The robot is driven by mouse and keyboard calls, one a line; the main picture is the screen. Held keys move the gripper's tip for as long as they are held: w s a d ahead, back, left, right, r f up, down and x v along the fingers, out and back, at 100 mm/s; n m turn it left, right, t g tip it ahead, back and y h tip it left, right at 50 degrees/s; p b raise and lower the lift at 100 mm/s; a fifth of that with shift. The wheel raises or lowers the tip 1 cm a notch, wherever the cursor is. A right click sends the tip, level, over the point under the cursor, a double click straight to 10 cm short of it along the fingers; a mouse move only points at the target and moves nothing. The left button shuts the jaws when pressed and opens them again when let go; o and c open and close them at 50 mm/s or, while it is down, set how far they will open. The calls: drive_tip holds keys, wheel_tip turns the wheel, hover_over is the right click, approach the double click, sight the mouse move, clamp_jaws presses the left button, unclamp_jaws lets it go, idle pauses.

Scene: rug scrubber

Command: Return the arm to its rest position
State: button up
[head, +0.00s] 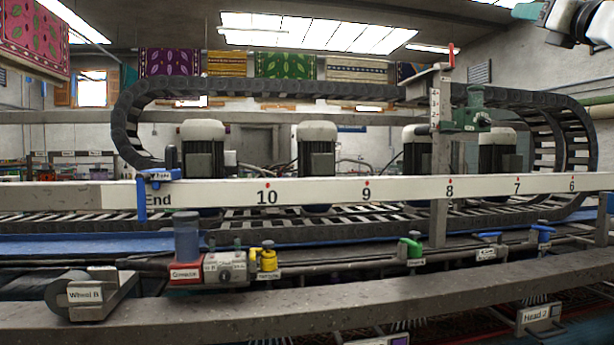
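Part of my arm (580,22), white and black, shows at the top right corner of the head view, raised above the machine and cut off by the picture's edge. I cannot make out my gripper's fingers in this view. The visible part of the arm is apart from the machine, with the ceiling and wall behind it.
A white scale rail (330,190) crosses the machine, with a black cable chain (330,88) looping above. A post with a green clamp (470,112) stands at right. Grey motors (317,145), a yellow valve (268,257) and a lower beam (300,308) also show.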

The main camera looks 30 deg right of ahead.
drive_tip(key=w+a+f+m+g+h, duration=0.2)
drive_tip(key=a+f+m+g, duration=0.2)
drive_tip(key=f+m, duration=1.25)
drive_tip(key=w+a+f+m+g+h, duration=0.1)
drive_tip(key=w+a+f+m+g, duration=0.4)
drive_tip(key=f, duration=2)
drive_tip(key=s+a+f+m+g+h, duration=0.1)
drive_tip(key=a+f+m+g+h, duration=0.15)
drive_tip(key=f+m, duration=1.45)
drive_tip(key=s+a+f+n+g+y, duration=0.25)
drive_tip(key=s+a+f, duration=0.2)
drive_tip(key=f, duration=0.45)
drive_tip(key=s+a+f+n+g+y, duration=0.1)
drive_tip(key=s+a+f+y, duration=0.2)
drive_tip(key=a+f, duration=0.35)
drive_tip(key=s+a+f+n+g+y, duration=0.1)
drive_tip(key=s+a+f+y, duration=0.25)
drive_tip(key=f, duration=0.75)
drive_tip(key=s+a+f+g+y, duration=0.1)
drive_tip(key=s+a+f+g, duration=0.1)
drive_tip(key=s, duration=0.4)
drive_tip(key=s+a+f+n+g+y, duration=0.1)
drive_tip(key=s+a+f, duration=0.3)
drive_tip(key=s+a, duration=0.2)
drive_tip(key=s+a+f+n+g+y, duration=0.1)
drive_tip(key=s+a+f+g+y, duration=0.1)
drive_tip(key=s, duration=0.5)
drive_tip(key=shift+a+f+g, duration=0.3)
drive_tip(key=shift+a+f, duration=0.35)
drive_tip(key=shift+a, duration=0.25)
